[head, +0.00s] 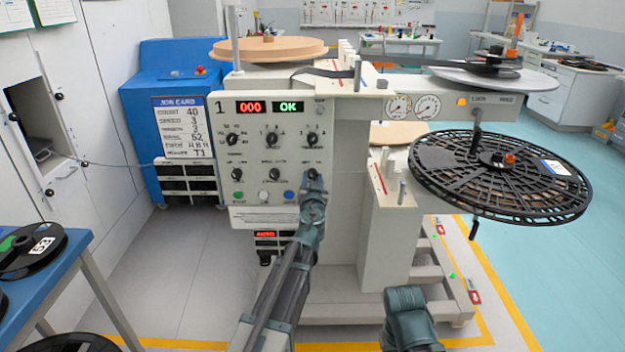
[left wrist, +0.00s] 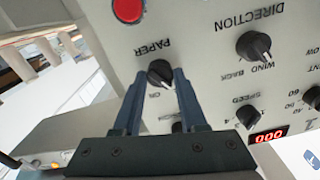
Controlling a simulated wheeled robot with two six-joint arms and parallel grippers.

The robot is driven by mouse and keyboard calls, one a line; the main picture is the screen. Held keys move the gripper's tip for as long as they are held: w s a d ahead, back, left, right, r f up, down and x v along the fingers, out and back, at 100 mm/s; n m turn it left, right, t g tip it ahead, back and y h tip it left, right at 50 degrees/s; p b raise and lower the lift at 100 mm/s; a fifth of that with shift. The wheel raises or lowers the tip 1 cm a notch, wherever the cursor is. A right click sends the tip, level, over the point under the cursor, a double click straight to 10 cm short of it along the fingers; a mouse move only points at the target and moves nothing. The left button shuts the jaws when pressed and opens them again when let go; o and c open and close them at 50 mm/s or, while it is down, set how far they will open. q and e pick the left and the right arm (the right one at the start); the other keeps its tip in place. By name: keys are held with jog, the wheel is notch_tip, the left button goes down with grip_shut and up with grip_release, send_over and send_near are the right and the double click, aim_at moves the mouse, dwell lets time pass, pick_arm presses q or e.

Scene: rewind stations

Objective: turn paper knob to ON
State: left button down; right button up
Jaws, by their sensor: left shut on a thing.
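The paper knob (left wrist: 160,73) is a black round knob under the label PAPER on the light machine panel. In the left wrist view the panel appears upside down, and the label ON is beside the knob. The knob's pale pointer mark shows between my fingers. My left gripper (left wrist: 163,80) has its two fingers around the knob, one on each side, shut on it. In the head view my left gripper (head: 313,180) reaches the lower right knob of the panel (head: 255,150) and partly covers it. My right gripper's fingers are not seen; only a part of my right arm shows at the bottom.
The direction knob (left wrist: 253,46), the speed knob (left wrist: 248,116) and a red button (left wrist: 127,10) are near the paper knob. A display reads 000 and another reads OK (head: 288,107). A large black reel (head: 450,165) sticks out at the right. A blue table (head: 55,265) stands at the left.

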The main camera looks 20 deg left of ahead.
pick_arm(q)
jog(key=shift+m, duration=0.3)
jog(key=m, duration=1.1)
jog(key=shift+d+m, duration=0.1)
jog(key=shift+m, duration=0.2)
dwell(0.3)
jog(key=shift+c, duration=2.3)
grip_release()
jog(key=v, duration=1.4)
